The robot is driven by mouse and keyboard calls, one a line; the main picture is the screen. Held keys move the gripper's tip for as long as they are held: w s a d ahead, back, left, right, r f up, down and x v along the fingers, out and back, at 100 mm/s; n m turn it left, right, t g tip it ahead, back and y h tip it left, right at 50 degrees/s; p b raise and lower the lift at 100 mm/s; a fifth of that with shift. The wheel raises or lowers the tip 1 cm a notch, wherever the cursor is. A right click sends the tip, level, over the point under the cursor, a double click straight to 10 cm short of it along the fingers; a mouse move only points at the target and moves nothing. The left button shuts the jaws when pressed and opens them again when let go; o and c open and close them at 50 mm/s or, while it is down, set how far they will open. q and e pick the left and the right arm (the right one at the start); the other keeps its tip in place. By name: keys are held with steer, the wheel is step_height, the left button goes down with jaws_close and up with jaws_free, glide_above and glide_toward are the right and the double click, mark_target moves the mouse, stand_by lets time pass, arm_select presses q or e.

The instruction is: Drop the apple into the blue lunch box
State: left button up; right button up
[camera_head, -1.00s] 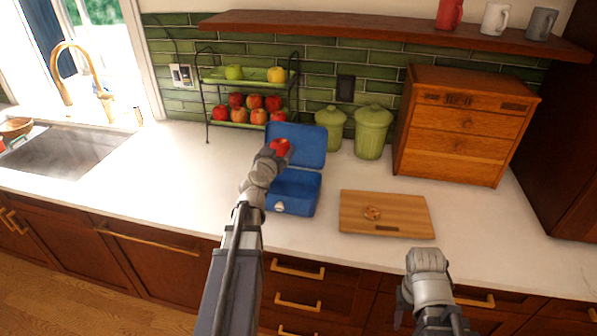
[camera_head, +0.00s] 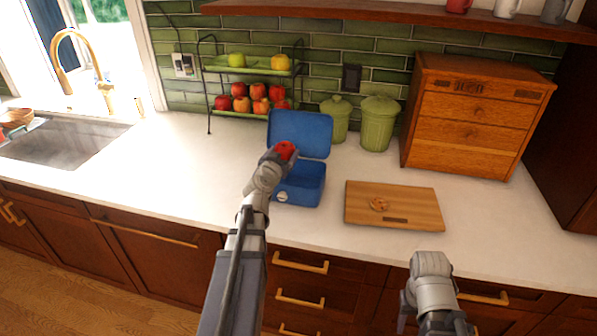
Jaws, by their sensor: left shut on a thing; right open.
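A red apple (camera_head: 285,151) is held in my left gripper (camera_head: 279,157), which is shut on it. The blue lunch box (camera_head: 303,185) stands on the counter with its lid (camera_head: 302,132) open and leaning back. The apple and gripper appear in front of the lid, over the left part of the box; how high above it is hard to tell. Part of the box's inside is hidden by my gripper. My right gripper (camera_head: 430,262) is open and empty near the counter's front edge, below the cutting board; its fingertips are hard to make out.
A wooden cutting board (camera_head: 412,205) with a small round item lies right of the box. Green canisters (camera_head: 378,124) and a wooden drawer chest (camera_head: 468,130) stand behind. A two-tier fruit rack (camera_head: 207,92) stands behind the box. The counter left of the box is clear.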

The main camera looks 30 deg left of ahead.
arm_select(q)
steer(key=o, duration=1.3)
